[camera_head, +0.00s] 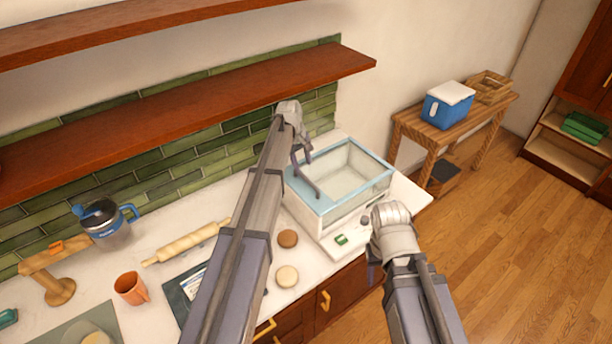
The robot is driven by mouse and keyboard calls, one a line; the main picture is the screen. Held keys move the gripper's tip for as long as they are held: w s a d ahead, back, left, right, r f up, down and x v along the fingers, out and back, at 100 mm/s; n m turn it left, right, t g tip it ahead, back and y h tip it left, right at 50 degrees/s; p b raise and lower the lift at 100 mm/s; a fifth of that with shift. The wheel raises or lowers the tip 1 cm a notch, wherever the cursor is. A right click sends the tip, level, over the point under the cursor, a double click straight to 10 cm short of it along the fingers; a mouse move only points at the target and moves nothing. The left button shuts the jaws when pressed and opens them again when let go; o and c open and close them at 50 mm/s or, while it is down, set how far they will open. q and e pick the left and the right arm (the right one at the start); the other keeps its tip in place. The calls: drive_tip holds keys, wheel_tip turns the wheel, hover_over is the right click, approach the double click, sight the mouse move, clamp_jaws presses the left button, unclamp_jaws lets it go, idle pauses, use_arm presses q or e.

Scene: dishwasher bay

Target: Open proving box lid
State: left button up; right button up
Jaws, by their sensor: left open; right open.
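The proving box (335,228) stands on the right end of the white counter. It has a white base, a light blue top frame (369,191) and clear walls, and looks empty inside. I cannot tell whether a clear lid covers its top. My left gripper (309,174) is open at the box's left side, its fingers over the blue left part of the top; contact is unclear. My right gripper (368,246) is open at the box's front right corner, partly hidden by its own wrist. My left arm hides part of the box's left side.
A wooden shelf (190,101) hangs above. A side table (455,122) with a blue cooler (447,106) stands right. The floor between is clear.

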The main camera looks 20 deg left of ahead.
sight(306, 179)
use_arm(q)
drive_tip(key=f+b, duration=0.4)
drive_tip(key=w+f+b, duration=0.1)
drive_tip(key=f+b, duration=0.1)
drive_tip(key=f, duration=0.1)
drive_tip(key=shift+d, duration=0.4)
drive_tip(key=shift+r, duration=0.1)
clamp_jaws()
idle(1.0)
